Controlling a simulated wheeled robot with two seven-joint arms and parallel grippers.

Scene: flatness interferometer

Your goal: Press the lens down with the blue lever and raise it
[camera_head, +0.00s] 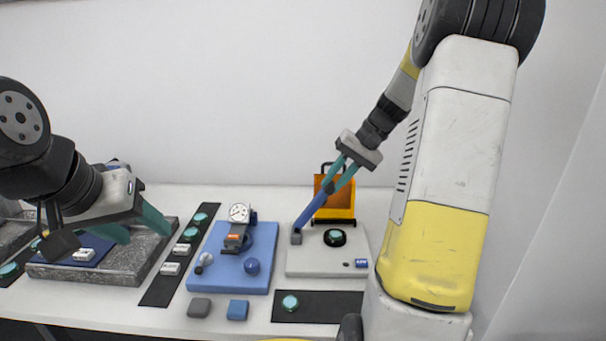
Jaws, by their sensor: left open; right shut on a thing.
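The blue lever (310,211) rises at a slant from a small grey block (296,237) at the left of a light grey base plate (304,264). My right gripper (342,180) is shut on the upper end of the lever. A round teal lens (335,237) in a black ring sits on the same plate, to the right of the lever's foot. An orange stand with a black handle (340,203) stands behind the plate, partly hidden by the lever and gripper. My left gripper (100,237) is open and empty over the granite slab at the left.
The granite slab (130,262) carries a blue plate. A black strip (165,282) holds several teal discs and labels. A blue base (230,275) carries a dial gauge (239,212). A black mat (325,306) with a teal disc (290,302) lies in front of the grey plate.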

